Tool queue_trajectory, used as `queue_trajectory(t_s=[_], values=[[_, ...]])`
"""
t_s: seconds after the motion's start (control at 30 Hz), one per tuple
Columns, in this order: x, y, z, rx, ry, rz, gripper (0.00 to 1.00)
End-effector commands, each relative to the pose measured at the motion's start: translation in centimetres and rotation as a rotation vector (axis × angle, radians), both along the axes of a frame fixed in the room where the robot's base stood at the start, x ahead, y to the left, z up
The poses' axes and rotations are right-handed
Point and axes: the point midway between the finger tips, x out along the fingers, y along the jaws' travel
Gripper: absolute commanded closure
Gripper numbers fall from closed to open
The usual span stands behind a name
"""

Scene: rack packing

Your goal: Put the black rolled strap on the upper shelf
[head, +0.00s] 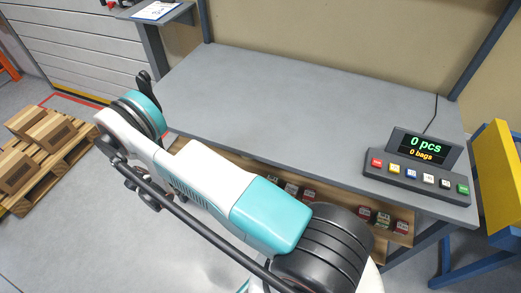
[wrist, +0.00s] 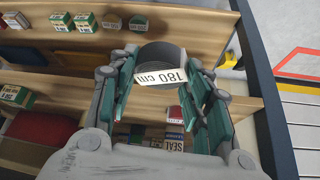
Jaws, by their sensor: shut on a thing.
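In the wrist view, the black rolled strap (wrist: 161,54) is between the fingers of my gripper (wrist: 160,72). My gripper is shut on it. A white label reading "180 cm" faces the camera upside down on the roll. The strap is in front of wooden shelf boards; one board (wrist: 75,53) with boxes on it is at the top left of the view. I cannot tell whether the strap touches a board. In the head view, part of the wooden rack (head: 240,166) shows under the grey table; my arm hides much of it and my gripper is not seen.
A red item (wrist: 42,129) lies lower left. A dark upright (wrist: 262,90) closes the rack's right side in the wrist view. The tabletop (head: 290,95) is clear except for a counter display (head: 420,163).

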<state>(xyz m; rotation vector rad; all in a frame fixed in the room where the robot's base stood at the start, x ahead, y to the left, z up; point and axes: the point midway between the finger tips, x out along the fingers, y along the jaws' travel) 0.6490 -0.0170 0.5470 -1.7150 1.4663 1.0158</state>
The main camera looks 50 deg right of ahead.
Motion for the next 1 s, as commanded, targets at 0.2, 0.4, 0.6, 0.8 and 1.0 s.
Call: queue_trajectory(t_s=[0.2, 0.4, 0.6, 0.8, 1.0], values=[[0.1, -1.2, -0.1, 0.0, 0.0, -0.004, 0.83], [0.8, -5.6, -0.2, 0.001, -0.001, -0.006, 0.83], [1.5, -10.3, -0.2, 0.001, -0.001, -0.004, 0.83], [2.0, -13.0, -0.1, 0.001, -0.001, -0.002, 0.83], [2.1, -14.0, 0.0, 0.001, 0.0, -0.001, 0.83]])
